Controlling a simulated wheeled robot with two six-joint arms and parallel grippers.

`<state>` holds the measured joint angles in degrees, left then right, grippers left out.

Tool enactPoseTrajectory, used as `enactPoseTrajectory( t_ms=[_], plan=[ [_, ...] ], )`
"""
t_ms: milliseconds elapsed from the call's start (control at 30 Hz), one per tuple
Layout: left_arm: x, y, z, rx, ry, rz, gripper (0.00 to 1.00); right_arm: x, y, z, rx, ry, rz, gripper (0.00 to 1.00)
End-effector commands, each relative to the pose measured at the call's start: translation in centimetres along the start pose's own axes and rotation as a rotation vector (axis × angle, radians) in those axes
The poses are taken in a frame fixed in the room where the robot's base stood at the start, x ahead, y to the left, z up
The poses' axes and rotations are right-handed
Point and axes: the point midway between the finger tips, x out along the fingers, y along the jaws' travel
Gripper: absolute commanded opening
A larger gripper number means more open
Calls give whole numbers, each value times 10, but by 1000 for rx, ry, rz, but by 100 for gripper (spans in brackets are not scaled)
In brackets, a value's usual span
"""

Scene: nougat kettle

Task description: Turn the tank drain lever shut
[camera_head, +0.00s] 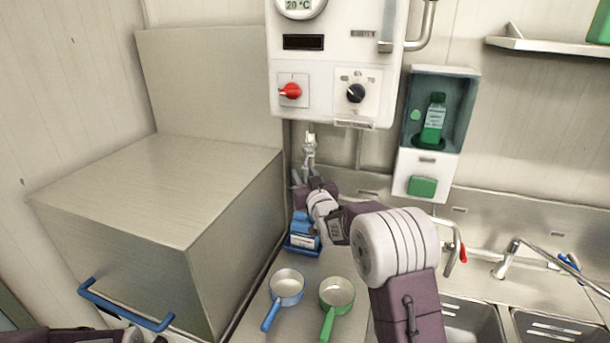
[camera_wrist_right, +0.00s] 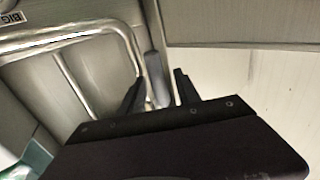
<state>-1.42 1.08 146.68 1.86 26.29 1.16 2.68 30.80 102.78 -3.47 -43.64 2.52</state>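My right gripper (camera_head: 305,181) is raised in front of the back wall, just below a small metal tap fitting (camera_head: 309,150) under the white control box. In the right wrist view its two dark fingers (camera_wrist_right: 160,88) stand apart, with a slim grey lever-like piece (camera_wrist_right: 154,78) showing between them. A gap shows beside the piece, and I cannot tell whether a finger touches it. I cannot tell for sure that this piece is the drain lever. Of my left arm only a part shows at the bottom left in the head view; its fingers are not visible.
A steel tank (camera_head: 150,190) with a blue handle (camera_head: 125,312) stands left. A blue pan (camera_head: 287,285), a green pan (camera_head: 337,293) and a blue carton (camera_head: 303,236) sit on the counter. The control box (camera_head: 330,60) hangs above; sinks are right. A bent pipe (camera_wrist_right: 130,48) runs beside my fingers.

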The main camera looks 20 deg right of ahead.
Motion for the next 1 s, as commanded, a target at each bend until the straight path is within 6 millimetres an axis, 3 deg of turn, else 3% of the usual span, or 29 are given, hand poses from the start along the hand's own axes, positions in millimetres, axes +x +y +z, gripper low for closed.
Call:
enactPoseTrajectory(
  t_ms=[33,100,133,1000],
  plan=[
    [0,0,0,0,0,0,36,0,0,0,0,0,0,24],
    [0,0,0,0,0,0,36,0,0,0,0,0,0,4],
    [0,0,0,0,0,0,36,0,0,0,0,0,0,0],
    [0,0,0,0,0,0,36,0,0,0,0,0,0,0]
  ],
)
